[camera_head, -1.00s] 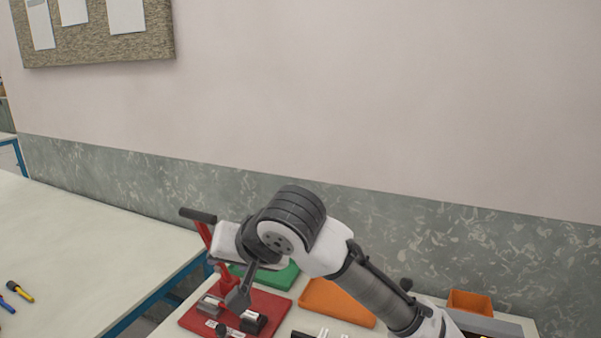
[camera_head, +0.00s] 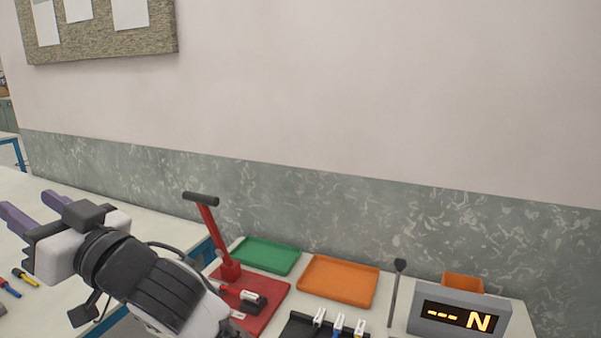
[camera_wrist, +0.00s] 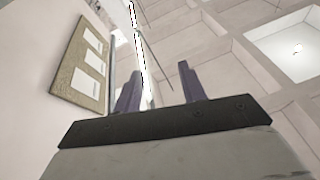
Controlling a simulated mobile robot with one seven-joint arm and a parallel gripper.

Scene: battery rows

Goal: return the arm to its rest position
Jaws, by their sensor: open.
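My gripper (camera_head: 32,212) is at the left edge of the head view, raised over the left table. Its two purple-grey fingers stand apart, with nothing between them. In the wrist view my gripper (camera_wrist: 158,92) points up toward the ceiling, fingers apart and empty. My arm folds across the lower left of the head view and hides part of the tables there.
On the right table are a red lever press (camera_head: 268,312), a green tray (camera_head: 266,255), an orange tray (camera_head: 338,281), a black holder (camera_head: 298,328), an orange bin (camera_head: 462,282) and a display (camera_head: 462,318) reading "--- N". Screwdrivers (camera_head: 26,278) lie on the left table (camera_head: 150,222).

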